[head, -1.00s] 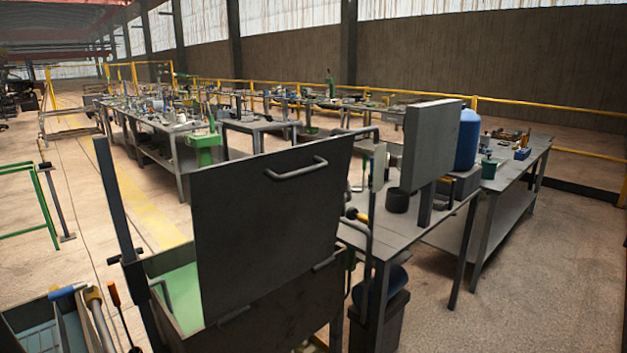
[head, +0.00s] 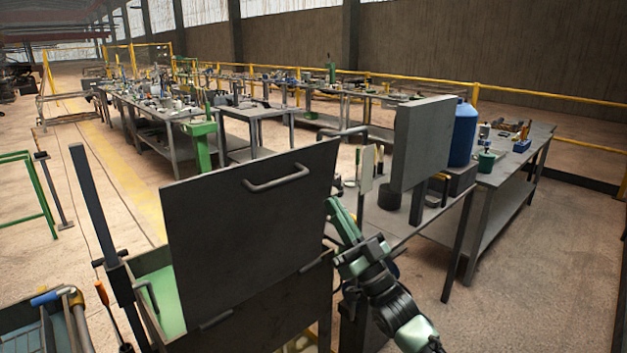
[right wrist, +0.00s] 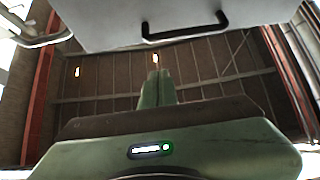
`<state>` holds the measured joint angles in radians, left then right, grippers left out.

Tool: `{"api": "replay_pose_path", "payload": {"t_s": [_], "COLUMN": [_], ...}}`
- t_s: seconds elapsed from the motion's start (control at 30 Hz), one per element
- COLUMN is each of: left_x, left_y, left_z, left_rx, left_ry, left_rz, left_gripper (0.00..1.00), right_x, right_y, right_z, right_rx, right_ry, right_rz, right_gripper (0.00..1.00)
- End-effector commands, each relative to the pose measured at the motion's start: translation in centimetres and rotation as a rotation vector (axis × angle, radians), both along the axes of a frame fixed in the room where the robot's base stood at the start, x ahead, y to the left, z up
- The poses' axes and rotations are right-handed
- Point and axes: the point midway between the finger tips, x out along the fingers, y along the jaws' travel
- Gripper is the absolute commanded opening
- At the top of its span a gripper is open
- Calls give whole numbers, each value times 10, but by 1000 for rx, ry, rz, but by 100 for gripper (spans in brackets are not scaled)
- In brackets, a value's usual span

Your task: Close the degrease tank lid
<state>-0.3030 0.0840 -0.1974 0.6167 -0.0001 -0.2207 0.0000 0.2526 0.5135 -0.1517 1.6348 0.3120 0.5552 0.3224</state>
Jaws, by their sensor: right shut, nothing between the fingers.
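The degrease tank lid (head: 245,235) is a dark grey panel standing upright, open, on the tank (head: 275,310), with a bar handle (head: 277,178) near its top edge. Green liquid or lining (head: 165,295) shows inside the tank to the left. My right gripper (head: 332,206) is green, shut and empty, just right of the lid's right edge, pointing up; I cannot tell whether it touches the lid. In the right wrist view its fingers (right wrist: 158,88) are together, and a pale panel with a dark handle (right wrist: 185,28) shows above them. My left gripper is not in view.
A grey table with an upright grey panel (head: 422,145) and a blue drum (head: 464,135) stands right of the tank. A crate of tools (head: 60,310) sits at the lower left. A dark post (head: 100,225) rises at the tank's left. Open floor lies at the right.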

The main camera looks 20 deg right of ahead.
Motion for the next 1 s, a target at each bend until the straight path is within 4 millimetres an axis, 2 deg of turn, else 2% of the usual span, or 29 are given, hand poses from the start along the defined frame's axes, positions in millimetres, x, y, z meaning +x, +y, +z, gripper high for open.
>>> {"api": "replay_pose_path", "payload": {"t_s": [0.03,0.17,0.4,0.6,1.0], "left_x": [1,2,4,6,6], "left_y": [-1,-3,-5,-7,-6], "left_z": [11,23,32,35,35], "left_rx": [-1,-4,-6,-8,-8], "left_ry": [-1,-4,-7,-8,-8], "left_rz": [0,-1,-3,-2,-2], "left_gripper": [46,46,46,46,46], "right_x": [8,28,57,65,67], "right_y": [3,10,20,23,23], "right_z": [15,34,29,27,27], "right_rx": [1,1,0,-2,-2], "right_ry": [-3,-2,3,3,4], "right_rz": [0,-1,-1,-1,-1], "right_gripper": [0,0,0,0,0]}}
